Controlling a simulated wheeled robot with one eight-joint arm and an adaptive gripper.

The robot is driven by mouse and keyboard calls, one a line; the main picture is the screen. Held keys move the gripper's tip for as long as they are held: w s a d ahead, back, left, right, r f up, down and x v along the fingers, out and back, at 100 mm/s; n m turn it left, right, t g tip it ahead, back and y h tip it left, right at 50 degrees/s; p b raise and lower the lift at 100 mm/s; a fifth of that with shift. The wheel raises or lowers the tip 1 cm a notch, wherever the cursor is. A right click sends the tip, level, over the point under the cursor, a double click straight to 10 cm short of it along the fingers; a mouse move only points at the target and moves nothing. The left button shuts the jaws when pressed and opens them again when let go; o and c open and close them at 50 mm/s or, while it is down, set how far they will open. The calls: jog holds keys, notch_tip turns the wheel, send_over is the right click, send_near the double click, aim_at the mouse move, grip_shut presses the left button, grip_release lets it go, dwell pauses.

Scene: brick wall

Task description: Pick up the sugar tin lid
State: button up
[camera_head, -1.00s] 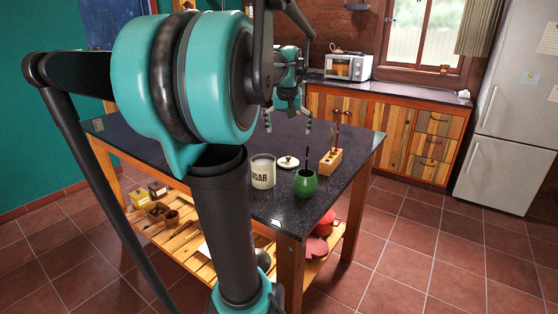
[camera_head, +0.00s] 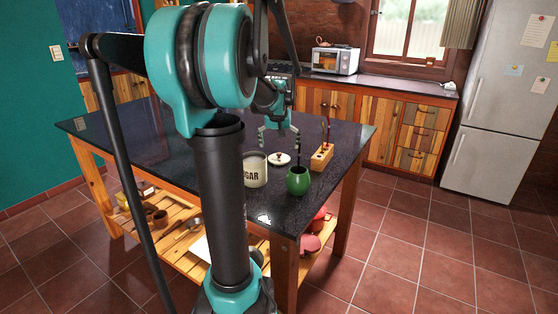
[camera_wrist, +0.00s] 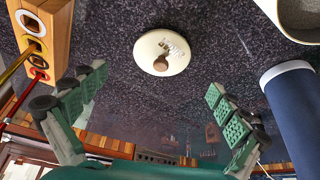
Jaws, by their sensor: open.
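The sugar tin lid (camera_head: 279,158) is a cream disc with a small brown knob. It lies flat on the dark counter, behind and right of the cream sugar tin (camera_head: 254,170). In the wrist view the lid (camera_wrist: 162,53) is at upper middle, beyond and between the fingertips, with nothing touching it. My gripper (camera_head: 279,138) is open and empty, and appears just above and behind the lid in the head view. Its green padded fingers (camera_wrist: 160,103) are spread wide in the wrist view. Part of the open tin (camera_wrist: 298,22) shows at the upper right there.
A green cup (camera_head: 298,181) stands in front of the lid. A wooden holder (camera_head: 321,157) with upright utensils is to the right; its block (camera_wrist: 45,40) is near the left finger. A dark blue cylinder (camera_wrist: 300,110) is near the right finger. The counter's left part is clear.

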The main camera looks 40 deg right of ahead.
aim_at(279, 154)
jog(key=shift+x, duration=2.75)
jog(key=shift+a, duration=0.1)
jog(key=c, duration=1.1)
